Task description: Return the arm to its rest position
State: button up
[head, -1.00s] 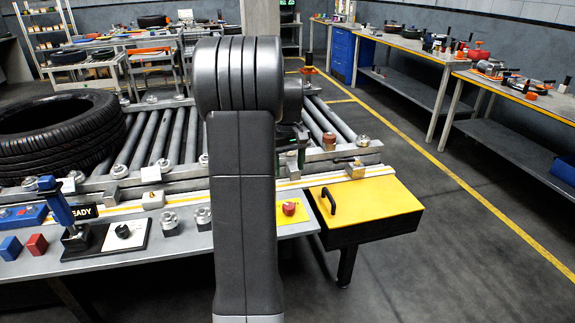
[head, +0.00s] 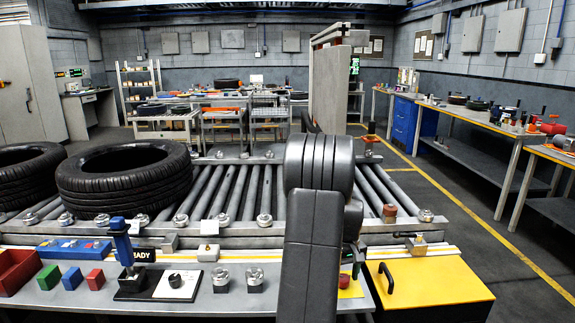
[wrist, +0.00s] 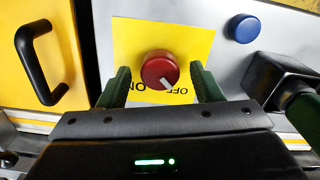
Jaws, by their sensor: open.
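My arm (head: 318,225) stands upright in the head view, in front of the roller conveyor. Its end is mostly hidden behind the arm there. In the wrist view my gripper (wrist: 160,88) is open. Its two green fingers stand apart, to the left and right of a red rotary knob (wrist: 160,70) on a yellow plate marked OFF and ON. The gripper holds nothing. I cannot tell whether the fingers touch the knob. The same knob shows in the head view (head: 344,281), just right of my arm.
Two tyres lie on the conveyor (head: 236,195) at left, the nearer one (head: 125,180) left of my arm. A blue lever (head: 122,242) stands on the front panel. A yellow box (head: 430,290) with a black handle is right. The floor aisle (head: 470,205) right is clear.

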dwell(0.4)
notch_tip(320, 180, up, 14)
notch_tip(320, 180, down, 14)
jog(key=shift+r, duration=0.2)
jog(key=shift+f, duration=0.3)
jog(key=m, duration=0.5)
jog(key=shift+b, duration=0.4)
jog(key=m, duration=0.4)
jog(key=shift+b, duration=0.4)
jog(key=m+b, duration=0.1)
jog(key=m, duration=0.4)
jog(key=shift+m+b, duration=0.3)
jog(key=shift+m, duration=0.1)
jog(key=shift+m+b, duration=0.55)
jog(key=shift+m, duration=1.05)
jog(key=shift+r, duration=0.15)
